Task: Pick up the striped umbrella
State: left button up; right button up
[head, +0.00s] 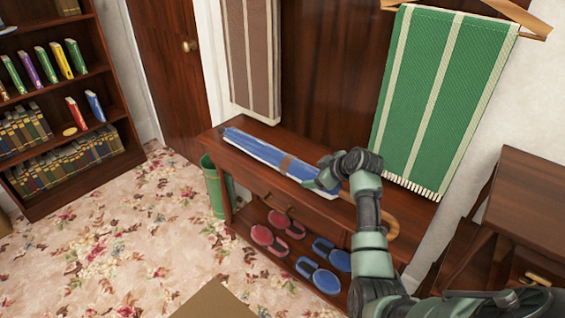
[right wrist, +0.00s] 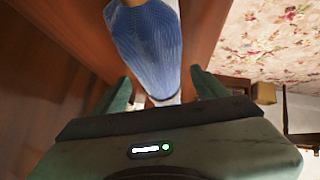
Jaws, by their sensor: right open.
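The blue-and-white striped umbrella (head: 262,152) lies closed on top of the dark wooden console table (head: 228,150). A tan curved handle (head: 388,222) shows at its right end, and a brown band crosses its middle. My right gripper (head: 322,175) is over the right part of the umbrella, with its fingers partly hidden in the head view. In the right wrist view the umbrella (right wrist: 148,42) runs up from between the two open green fingers, one on each side. I cannot tell whether they touch it. My left gripper is not in view.
Red slippers (head: 270,240) and blue slippers (head: 320,277) sit on the table's lower shelf. A green bin (head: 213,187) stands at its left end. A green striped hanging (head: 440,95) is behind my right arm.

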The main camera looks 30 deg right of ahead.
aim_at(308, 174)
jog(key=x, duration=0.4)
jog(key=shift+w+f, duration=0.1)
jog(key=shift+w, duration=0.35)
jog(key=c, duration=1.3)
grip_shut()
jog(key=shift+w, duration=0.1)
